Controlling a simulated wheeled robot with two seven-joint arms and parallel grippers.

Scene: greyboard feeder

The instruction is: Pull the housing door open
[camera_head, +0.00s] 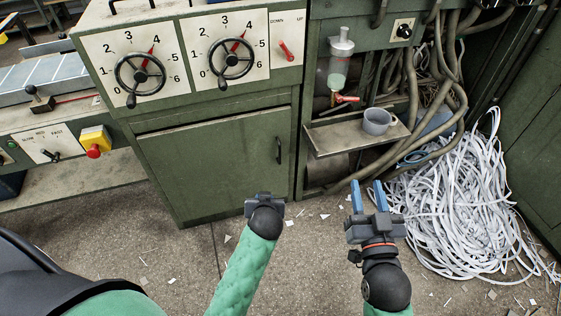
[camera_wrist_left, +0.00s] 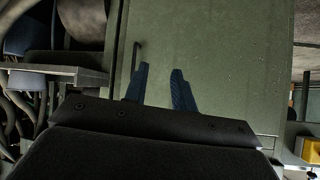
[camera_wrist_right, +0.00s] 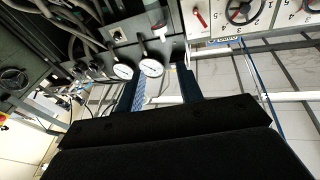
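The housing door (camera_head: 222,160) is a green metal panel below the dials and looks shut. Its dark, upright bar handle (camera_head: 279,150) is near the door's right edge; the handle also shows in the left wrist view (camera_wrist_left: 135,55). My left gripper (camera_head: 265,199) is in front of the door's lower right, below the handle in the head view, with its fingers hidden there. In the left wrist view its two blue fingers (camera_wrist_left: 160,88) are apart and empty, facing the door, with the handle up and left of them. My right gripper (camera_head: 368,194) is open and empty, right of the door.
A small shelf (camera_head: 340,136) with a grey cup (camera_head: 378,121) stands right of the door, under a glass oiler (camera_head: 340,60). A pile of white paper strips (camera_head: 465,200) covers the floor at right. A yellow box with a red button (camera_head: 95,142) is at left.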

